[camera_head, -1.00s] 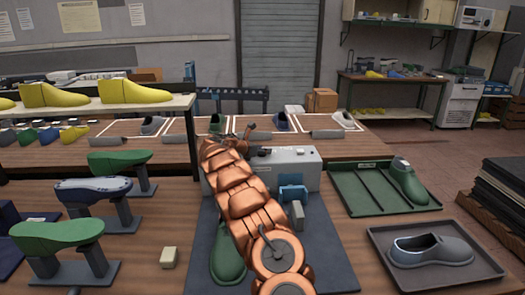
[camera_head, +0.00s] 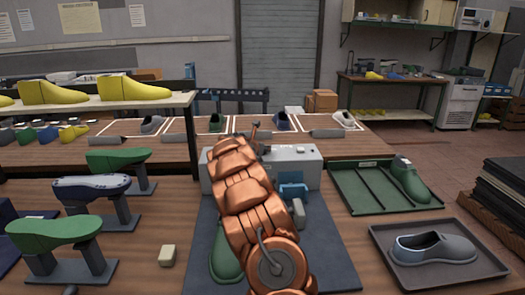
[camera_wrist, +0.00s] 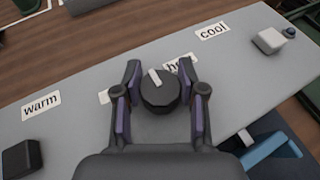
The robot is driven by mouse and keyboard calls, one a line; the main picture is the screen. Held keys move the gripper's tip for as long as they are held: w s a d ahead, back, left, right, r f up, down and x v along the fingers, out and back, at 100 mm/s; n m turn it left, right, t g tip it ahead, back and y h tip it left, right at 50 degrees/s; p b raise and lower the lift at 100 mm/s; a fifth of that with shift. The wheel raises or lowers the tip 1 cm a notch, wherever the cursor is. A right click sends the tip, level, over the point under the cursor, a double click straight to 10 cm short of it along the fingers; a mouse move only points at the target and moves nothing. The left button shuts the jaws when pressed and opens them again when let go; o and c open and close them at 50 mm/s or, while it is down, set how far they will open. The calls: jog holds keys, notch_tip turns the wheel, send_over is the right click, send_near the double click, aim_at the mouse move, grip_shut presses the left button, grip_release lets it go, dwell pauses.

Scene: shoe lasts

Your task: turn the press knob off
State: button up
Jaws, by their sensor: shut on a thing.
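The press knob (camera_wrist: 162,97) is a dark round knob with a white pointer mark, on the grey top of the press (camera_wrist: 75,131). The pointer tilts up and slightly left, toward the gap between a mostly hidden label and a partly covered label starting "ho". My gripper (camera_wrist: 158,80) is shut on the knob, one finger on each side. A "warm" label (camera_wrist: 41,105) lies left and a "cool" label (camera_wrist: 212,31) upper right. In the head view the press (camera_head: 306,170) stands behind my copper arm, which hides the knob.
A green tray (camera_head: 345,190) with a green last and a grey tray (camera_head: 385,262) with a grey shoe lie right. Green lasts on stands (camera_head: 55,232) are left.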

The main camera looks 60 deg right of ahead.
jog(key=n+t+y+b, duration=0.1)
jog(key=n+t+y, duration=0.1)
jog(key=n+t, duration=0.2)
jog(key=shift+t+b, duration=0.3)
jog(key=shift+b, duration=0.05)
jog(key=shift+w+a+r+n+t+y+p, duration=0.1)
jog(key=shift+n+t+y+p, duration=0.4)
jog(key=shift+n+t+y, duration=1.65)
jog(key=shift+n, duration=0.35)
jog(key=o, duration=1.2)
jog(key=shift+c, duration=0.2)
jog(key=v, duration=1.2)
jog(key=shift+w+a, duration=0.1)
